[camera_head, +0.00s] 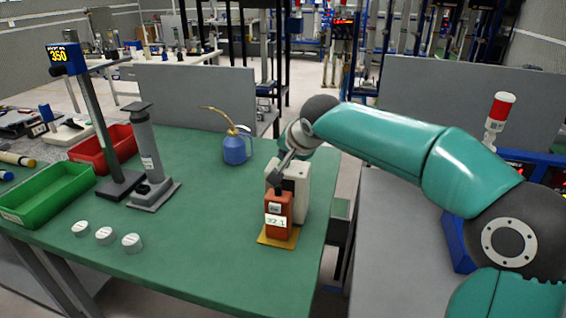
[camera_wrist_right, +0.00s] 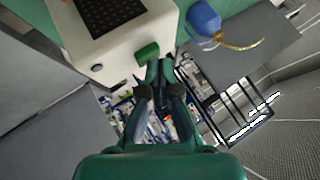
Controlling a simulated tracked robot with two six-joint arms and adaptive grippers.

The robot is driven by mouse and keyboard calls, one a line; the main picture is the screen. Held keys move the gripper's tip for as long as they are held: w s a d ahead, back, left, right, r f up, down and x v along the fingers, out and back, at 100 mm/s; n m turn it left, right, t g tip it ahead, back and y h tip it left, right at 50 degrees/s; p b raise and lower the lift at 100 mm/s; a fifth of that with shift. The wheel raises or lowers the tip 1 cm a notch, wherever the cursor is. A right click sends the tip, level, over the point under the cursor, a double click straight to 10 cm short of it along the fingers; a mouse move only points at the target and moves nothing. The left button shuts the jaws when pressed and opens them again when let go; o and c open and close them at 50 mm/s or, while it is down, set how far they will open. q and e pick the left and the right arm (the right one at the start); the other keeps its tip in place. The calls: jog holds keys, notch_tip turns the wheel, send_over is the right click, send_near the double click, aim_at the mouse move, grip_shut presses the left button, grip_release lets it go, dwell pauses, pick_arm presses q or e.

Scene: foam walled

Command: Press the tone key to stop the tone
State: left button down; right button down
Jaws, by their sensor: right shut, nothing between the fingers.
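The cream box (camera_head: 300,186) stands near the right edge of the green bench, partly hidden behind an orange meter (camera_head: 279,231). In the right wrist view the cream box (camera_wrist_right: 107,52) shows a black grille and a green key (camera_wrist_right: 147,52) on its side. My right gripper (camera_head: 277,181) is shut and empty, in front of the box's upper part in the head view. In the wrist view its fingertips (camera_wrist_right: 160,66) are close beside the green key; I cannot tell if they touch it. My left gripper is not in view.
The orange meter reads 32.1 and stands on a yellow mat (camera_head: 264,238). A blue oil can (camera_head: 235,149) stands behind and left. A grey press (camera_head: 148,160), a green tray (camera_head: 52,192) and several grey discs occupy the left. The bench middle is clear.

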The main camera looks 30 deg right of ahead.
jog(key=shift+r, duration=0.3)
jog(key=shift+r+p, duration=2.25)
jog(key=shift+r, duration=0.75)
jog(key=shift+w+a+f, duration=0.1)
